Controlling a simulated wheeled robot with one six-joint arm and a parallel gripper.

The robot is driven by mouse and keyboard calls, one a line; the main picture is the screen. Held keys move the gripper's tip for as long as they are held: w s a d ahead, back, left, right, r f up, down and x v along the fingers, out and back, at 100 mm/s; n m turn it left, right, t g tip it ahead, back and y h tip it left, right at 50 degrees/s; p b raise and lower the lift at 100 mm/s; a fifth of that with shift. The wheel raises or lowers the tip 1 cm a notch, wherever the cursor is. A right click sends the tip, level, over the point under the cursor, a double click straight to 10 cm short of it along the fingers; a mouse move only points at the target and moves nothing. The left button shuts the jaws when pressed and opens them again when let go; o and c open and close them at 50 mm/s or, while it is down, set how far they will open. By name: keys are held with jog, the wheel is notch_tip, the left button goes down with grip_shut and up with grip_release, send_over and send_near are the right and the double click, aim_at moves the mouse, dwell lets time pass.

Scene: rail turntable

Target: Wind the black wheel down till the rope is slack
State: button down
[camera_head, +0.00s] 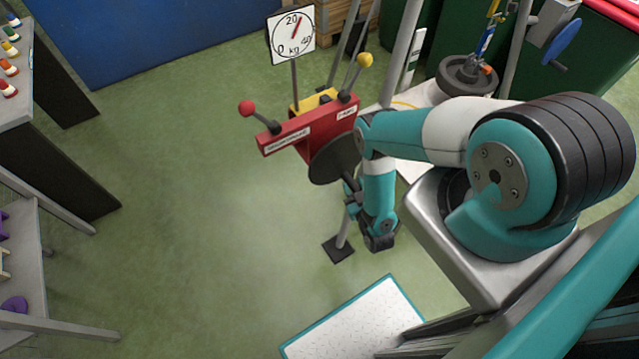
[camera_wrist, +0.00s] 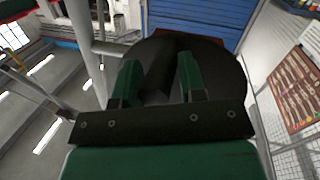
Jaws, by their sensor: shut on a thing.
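The black wheel (camera_head: 331,163) is a dark disc on the front of a red box (camera_head: 310,128) on a stand. In the wrist view the wheel (camera_wrist: 228,75) fills the upper middle. My gripper (camera_wrist: 160,80) has its two green fingers closed around a dark handle (camera_wrist: 160,68) on the wheel's face. In the head view my gripper (camera_head: 352,190) is at the wheel's lower right, partly hidden by my wrist. A dark round weight (camera_head: 467,74) is at upper right below a blue and yellow fitting (camera_head: 486,42). I cannot make out whether the rope is taut.
A dial (camera_head: 291,35) marked in kg has its red needle near 20. Red-knobbed (camera_head: 246,108) and yellow-knobbed (camera_head: 365,60) levers rise from the box. A blue handwheel (camera_head: 562,42) is at upper right. Tables stand left; the green floor between is clear.

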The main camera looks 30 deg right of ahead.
jog(key=shift+d+r+n+p, duration=0.2)
jog(key=shift+d+n+p, duration=0.25)
jog(key=shift+d+n, duration=0.35)
jog(key=shift+d+r+n+t+p, duration=0.3)
jog(key=shift+d+n+p, duration=0.1)
jog(key=shift+n, duration=0.2)
jog(key=shift+d+r+n+t+p, duration=0.15)
jog(key=shift+d+n+t+p, duration=0.2)
jog(key=shift+n, duration=0.25)
jog(key=shift+d+r+n+t+p, duration=0.25)
jog(key=shift+d+r+n+p, duration=0.55)
jog(key=shift+n, duration=0.4)
jog(key=shift+f, duration=0.15)
